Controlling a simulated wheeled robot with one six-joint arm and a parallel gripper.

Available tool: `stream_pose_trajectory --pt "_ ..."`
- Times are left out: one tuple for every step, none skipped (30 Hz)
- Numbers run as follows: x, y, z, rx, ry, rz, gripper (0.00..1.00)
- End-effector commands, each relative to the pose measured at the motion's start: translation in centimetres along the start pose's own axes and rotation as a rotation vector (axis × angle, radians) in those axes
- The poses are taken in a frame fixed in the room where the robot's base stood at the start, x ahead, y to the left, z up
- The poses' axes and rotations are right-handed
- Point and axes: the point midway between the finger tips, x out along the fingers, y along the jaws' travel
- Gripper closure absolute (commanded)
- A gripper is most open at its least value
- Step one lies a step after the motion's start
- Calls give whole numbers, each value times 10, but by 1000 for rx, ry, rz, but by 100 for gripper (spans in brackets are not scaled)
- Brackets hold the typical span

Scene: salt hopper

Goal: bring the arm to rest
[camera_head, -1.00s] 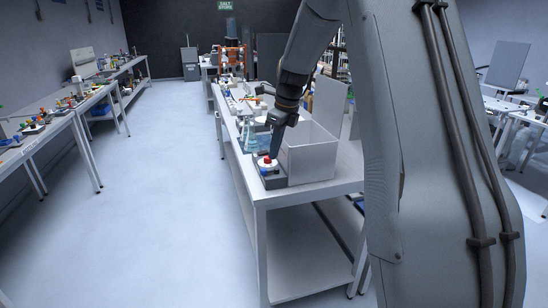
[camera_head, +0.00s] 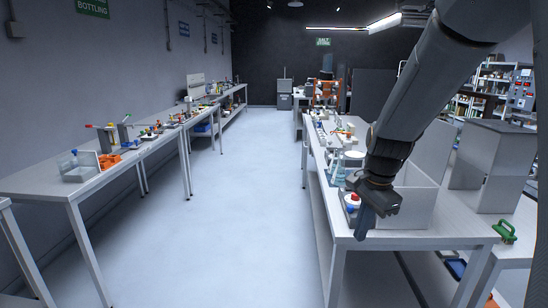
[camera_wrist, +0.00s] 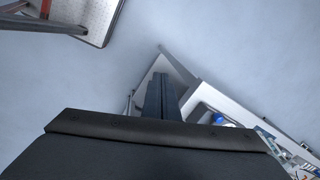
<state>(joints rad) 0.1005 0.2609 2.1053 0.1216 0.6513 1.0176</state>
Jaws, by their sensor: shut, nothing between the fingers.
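My gripper (camera_head: 364,222) hangs at the end of my arm in the head view, in front of the near corner of the right bench (camera_head: 440,233). Its fingers are shut with nothing between them and point down. Behind it on the bench are a white and red button on a dark base (camera_head: 352,198) and an open grey box (camera_head: 415,206). In the wrist view the shut fingers (camera_wrist: 160,88) point away over the pale floor, with a bench edge beside them. I cannot tell whether the fingers clear the bench edge.
A wide clear floor aisle (camera_head: 255,190) runs between the right bench and the left bench (camera_head: 110,175), which holds several small fixtures. Glassware (camera_head: 340,165) stands behind the button.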

Motion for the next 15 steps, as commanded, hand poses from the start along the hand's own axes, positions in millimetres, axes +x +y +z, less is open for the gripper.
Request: stream_pose_trajectory --pt "5 16 12 -127 5 7 100" --pt "7 26 19 -212 10 9 100" --pt "11 39 27 -326 14 15 100" --pt "14 49 34 -410 17 19 100" --pt "16 58 40 -493 20 22 100" --pt "19 72 48 -603 22 29 100" --pt "22 81 53 -680 24 32 100" --pt "24 90 58 -753 25 36 100" --pt "27 101 64 -845 27 40 100" --pt "29 108 68 -908 27 43 100" --pt "30 115 72 -966 28 46 100" --pt "32 123 76 -1032 29 48 100" --pt "33 128 79 -1074 28 51 100" --pt "34 132 81 -1110 28 52 100" --pt "35 137 83 -1149 28 54 100"
